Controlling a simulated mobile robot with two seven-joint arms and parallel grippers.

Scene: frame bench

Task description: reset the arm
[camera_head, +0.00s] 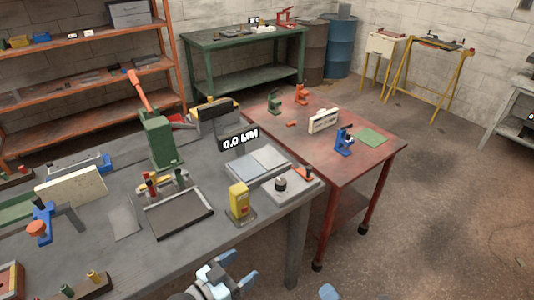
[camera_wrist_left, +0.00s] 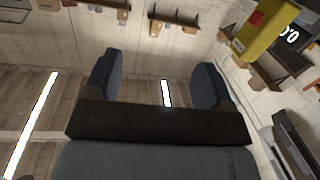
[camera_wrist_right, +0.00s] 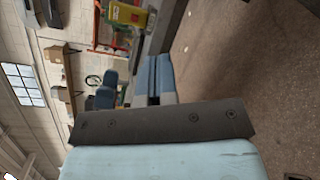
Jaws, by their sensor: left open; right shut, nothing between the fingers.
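My left gripper (camera_head: 229,275) is at the bottom of the head view, in front of the grey bench's near edge. Its two blue fingers stand wide apart in the left wrist view (camera_wrist_left: 155,82), with nothing between them. My right gripper (camera_head: 328,292) shows only as a blue tip at the bottom edge of the head view, to the right of the left one. In the right wrist view its fingers (camera_wrist_right: 153,76) are together and hold nothing. Both grippers are apart from the bench things. Most of both arms is out of view.
The grey bench (camera_head: 118,257) carries a yellow block-like device (camera_head: 240,202), a dark tray (camera_head: 180,216), a green press (camera_head: 160,140) and a grey plate with a black knob (camera_head: 281,184). A red table (camera_head: 350,172) adjoins it.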

